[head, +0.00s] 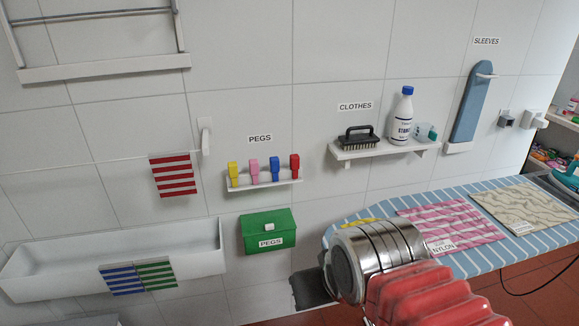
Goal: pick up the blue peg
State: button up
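The blue peg (275,169) stands upright on a small white wall shelf (265,185) below a "PEGS" label in the head view. It is third from the left, between the pink peg (254,170) and the red peg (295,166). The yellow peg (233,174) is at the left end. My arm rises in the lower right foreground, below and to the right of the pegs. A dark grey block at its left side may be part of my gripper (312,288). No fingertips can be made out, and nothing of mine touches the pegs.
A green box (268,232) labelled "PEGS" is under the shelf. A striped ironing board (477,262) with cloths is at right. A shelf with a brush (358,138) and bottle (401,117) is right of the pegs. A white trough (60,262) is lower left.

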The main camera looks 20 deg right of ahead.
aim_at(274, 160)
jog(key=z, duration=0.1)
jog(key=i, duration=1)
jog(key=u, duration=0.05)
jog(key=k, duration=1.35)
jog(key=u, duration=0.5)
jog(key=i, duration=0.85)
jog(key=u, duration=0.35)
